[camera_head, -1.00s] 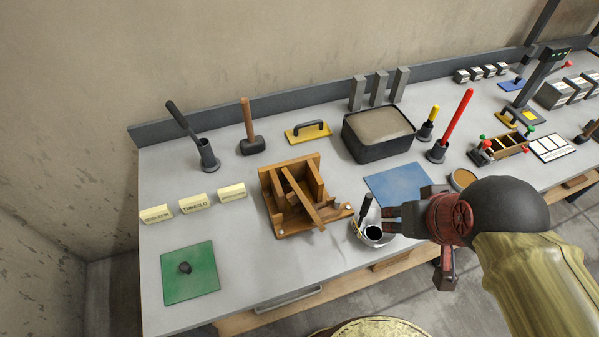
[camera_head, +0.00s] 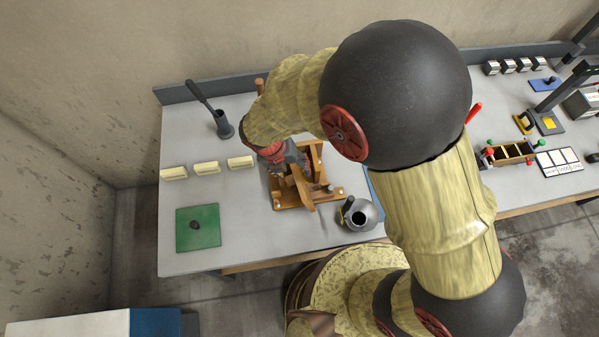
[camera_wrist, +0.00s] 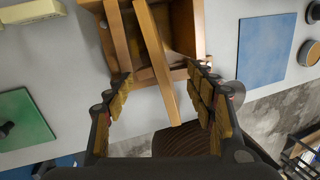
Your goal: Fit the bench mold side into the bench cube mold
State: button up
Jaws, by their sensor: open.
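The wooden bench cube mold (camera_head: 316,155) stands on the grey bench, partly hidden by my arm in the head view. Its wooden walls also show in the wrist view (camera_wrist: 187,28). A loose wooden board, which looks like the bench mold side (camera_head: 303,190), lies tilted across the mold, with its near end sticking out. In the wrist view this board (camera_wrist: 158,62) runs lengthwise between my fingers. My gripper (camera_head: 287,163) is over the mold. In the wrist view my gripper (camera_wrist: 161,82) is open, its fingers apart on either side of the board, with clear gaps.
A metal jug (camera_head: 359,214) stands close to the right of the mold. A green mat (camera_head: 197,236) with a dark lump and several cream labelled blocks (camera_head: 206,168) lie to the left. A blue mat (camera_wrist: 265,48) lies to the right. Bench between green mat and mold is clear.

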aim_at(292, 183)
jog(key=shift+s+a+f+n, duration=0.3)
jog(key=shift+f+n, duration=0.15)
jog(key=shift+n, duration=0.15)
jog(key=shift+s+a+f+n, duration=0.3)
jog(key=shift+f+n, duration=0.15)
jog(key=shift+n, duration=0.15)
jog(key=shift+s+f, duration=0.1)
jog(key=shift+f, duration=0.2)
jog(key=shift+d+f+n+h, duration=0.2)
jog(key=shift+f+n+h, duration=0.1)
jog(key=shift+f, duration=0.55)
jog(key=x, duration=0.4)
jog(key=w+x, duration=0.1)
jog(key=x, duration=0.1)
jog(key=shift+d+r+b, duration=0.15)
jog(key=shift+d+b, duration=0.05)
jog(key=shift+b, duration=0.2)
jog(key=shift+s, duration=0.1)
jog(key=c, duration=0.3)
grip_shut()
